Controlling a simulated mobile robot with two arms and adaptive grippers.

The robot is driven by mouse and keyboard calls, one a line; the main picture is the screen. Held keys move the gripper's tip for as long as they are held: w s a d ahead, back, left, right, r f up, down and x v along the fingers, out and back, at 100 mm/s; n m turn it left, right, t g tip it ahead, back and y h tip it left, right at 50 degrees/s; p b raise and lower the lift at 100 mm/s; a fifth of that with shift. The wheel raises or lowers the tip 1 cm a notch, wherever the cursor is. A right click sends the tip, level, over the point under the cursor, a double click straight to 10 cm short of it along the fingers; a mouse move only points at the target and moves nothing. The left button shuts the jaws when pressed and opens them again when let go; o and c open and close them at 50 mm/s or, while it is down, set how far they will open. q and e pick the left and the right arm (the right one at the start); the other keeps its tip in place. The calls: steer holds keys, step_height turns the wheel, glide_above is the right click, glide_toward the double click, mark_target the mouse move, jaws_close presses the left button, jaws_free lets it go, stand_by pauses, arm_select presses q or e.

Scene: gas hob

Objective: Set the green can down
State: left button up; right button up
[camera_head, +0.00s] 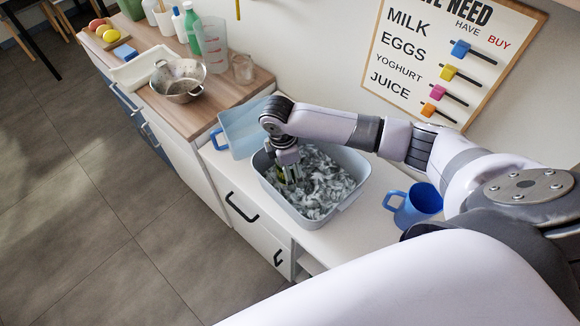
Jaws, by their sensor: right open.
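My right gripper (290,178) points down into a grey bin (345,203) filled with crumpled grey-white shreds. It is open, with its fingers low at the left side of the filling. A small yellow-green patch (281,174), likely the green can, shows at the fingers; most of it is hidden by the gripper and the shreds. I cannot tell whether the fingers touch it, or whether it is upright or tilted. My left gripper is not in view.
A light-blue lid or tray (242,128) lies behind the bin's left side. A blue mug (418,205) stands right of the bin.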

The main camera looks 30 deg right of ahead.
steer(key=r, duration=0.4)
steer(key=a+r+b, duration=0.1)
steer(key=r, duration=0.3)
steer(key=r+b, duration=0.1)
steer(key=r, duration=0.3)
steer(key=shift+w+a+r, duration=0.1)
steer(key=shift+w+a, duration=0.05)
steer(key=shift+a, duration=0.05)
